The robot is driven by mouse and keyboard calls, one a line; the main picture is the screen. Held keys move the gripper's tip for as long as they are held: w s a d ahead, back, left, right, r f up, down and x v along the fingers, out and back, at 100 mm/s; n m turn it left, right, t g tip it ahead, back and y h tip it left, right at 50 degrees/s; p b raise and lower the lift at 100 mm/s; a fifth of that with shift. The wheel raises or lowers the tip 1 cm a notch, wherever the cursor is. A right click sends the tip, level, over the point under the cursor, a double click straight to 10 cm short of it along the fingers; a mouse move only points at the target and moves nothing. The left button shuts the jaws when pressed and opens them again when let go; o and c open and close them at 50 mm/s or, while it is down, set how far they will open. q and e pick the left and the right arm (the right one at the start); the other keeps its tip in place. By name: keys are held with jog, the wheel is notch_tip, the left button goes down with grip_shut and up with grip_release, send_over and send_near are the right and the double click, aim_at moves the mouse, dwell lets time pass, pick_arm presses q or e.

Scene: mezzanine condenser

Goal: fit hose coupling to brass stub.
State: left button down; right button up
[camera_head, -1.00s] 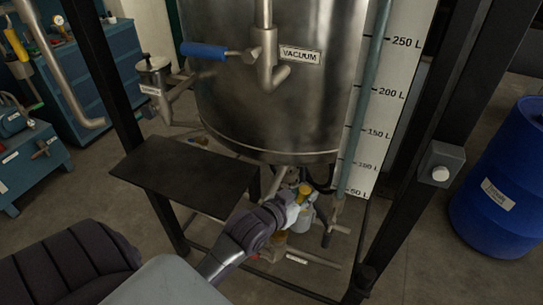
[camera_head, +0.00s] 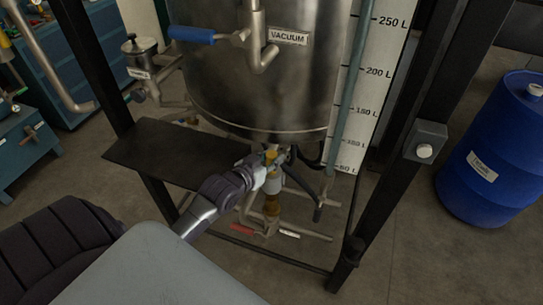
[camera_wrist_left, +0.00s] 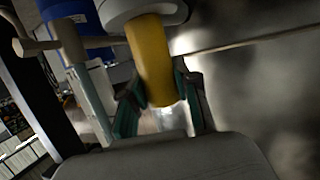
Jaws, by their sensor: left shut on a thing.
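My left gripper (camera_head: 273,160) is under the steel tank, shut on a yellow cylindrical piece (camera_head: 271,154) that looks like the hose coupling. In the left wrist view this yellow piece (camera_wrist_left: 152,65) passes between the two dark green fingers (camera_wrist_left: 163,97), with a pale grey ring (camera_wrist_left: 143,12) at its far end. A brass-coloured fitting (camera_head: 271,207), possibly the stub, shows below the gripper on the pipework. I cannot tell whether the held piece touches any fitting. My right gripper is not in view.
The steel tank (camera_head: 262,85) hangs just above the gripper. A dark shelf plate (camera_head: 165,150) lies left of it. A black frame post (camera_head: 405,150) and lower pipes (camera_head: 300,232) stand close right. A blue drum (camera_head: 490,165) is further right, with bare floor before it.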

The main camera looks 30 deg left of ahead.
aim_at(272, 175)
pick_arm(q)
jog(key=shift+f+b, duration=1.4)
jog(key=shift+f, duration=1.3)
jog(key=shift+r+p, duration=0.1)
jog(key=shift+p, duration=0.2)
jog(key=shift+p, duration=0.65)
jog(key=shift+f+b, duration=0.65)
jog(key=shift+f, duration=0.45)
jog(key=shift+f+b, duration=1.35)
jog(key=shift+f, duration=0.85)
jog(key=c, duration=0.8)
grip_release()
jog(key=shift+o, duration=0.2)
jog(key=shift+f, duration=0.15)
